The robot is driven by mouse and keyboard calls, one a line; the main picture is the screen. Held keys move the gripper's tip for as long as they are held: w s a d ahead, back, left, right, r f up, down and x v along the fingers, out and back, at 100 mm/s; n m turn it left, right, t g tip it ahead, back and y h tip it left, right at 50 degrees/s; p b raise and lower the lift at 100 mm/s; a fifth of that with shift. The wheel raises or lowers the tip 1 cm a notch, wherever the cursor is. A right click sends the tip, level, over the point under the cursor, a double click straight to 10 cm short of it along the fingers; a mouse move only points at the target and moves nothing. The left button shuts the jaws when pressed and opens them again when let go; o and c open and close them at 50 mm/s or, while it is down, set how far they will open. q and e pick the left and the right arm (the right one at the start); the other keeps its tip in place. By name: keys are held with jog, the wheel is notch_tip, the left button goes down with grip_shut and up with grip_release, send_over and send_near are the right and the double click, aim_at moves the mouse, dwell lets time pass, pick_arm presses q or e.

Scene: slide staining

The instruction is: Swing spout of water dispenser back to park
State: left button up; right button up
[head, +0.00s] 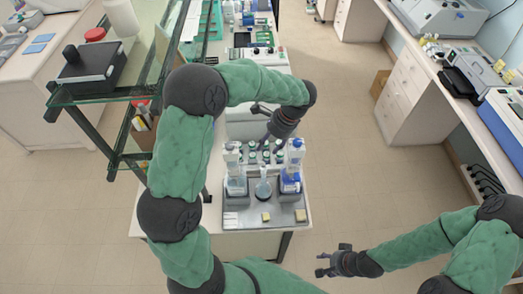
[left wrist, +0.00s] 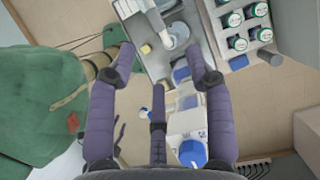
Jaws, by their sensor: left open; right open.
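Two dispenser bottles stand on a grey tray (head: 244,216) at the near end of the bench: a left one (head: 235,178) and a right one with blue parts (head: 290,180). I cannot tell which holds the water, and their spouts are too small to make out. A flask (head: 263,188) stands between them. My left gripper (head: 268,130) is open and empty, above and behind the bottles. The left wrist view shows its spread fingers (left wrist: 162,62) over the tray, with a blue-capped bottle (left wrist: 192,152) below. My right gripper (head: 328,264) is open and empty, right of the bench.
Several dark-capped jars (head: 252,152) stand in a rack behind the bottles; they also show in the left wrist view (left wrist: 237,42). Small yellowish blocks (head: 266,216) lie on the tray's front. A glass shelf (head: 130,88) stands left of my left arm. Open floor lies right of the bench.

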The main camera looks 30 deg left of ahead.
aim_at(255, 162)
pick_arm(q)
jog(key=x, duration=0.3)
jog(key=p+x, duration=0.1)
jog(key=x, duration=0.5)
jog(key=shift+s+a+r, duration=0.1)
jog(key=shift+s+r, duration=0.05)
jog(key=shift+s, duration=0.25)
jog(key=shift+s+a+f, duration=0.15)
jog(key=shift+s+f, duration=0.15)
jog(key=shift+f, duration=0.25)
jog(key=shift+w+f, duration=0.15)
jog(key=shift+f, duration=0.05)
pick_arm(e)
jog(key=shift+s+r, duration=0.3)
jog(key=shift+r, duration=0.6)
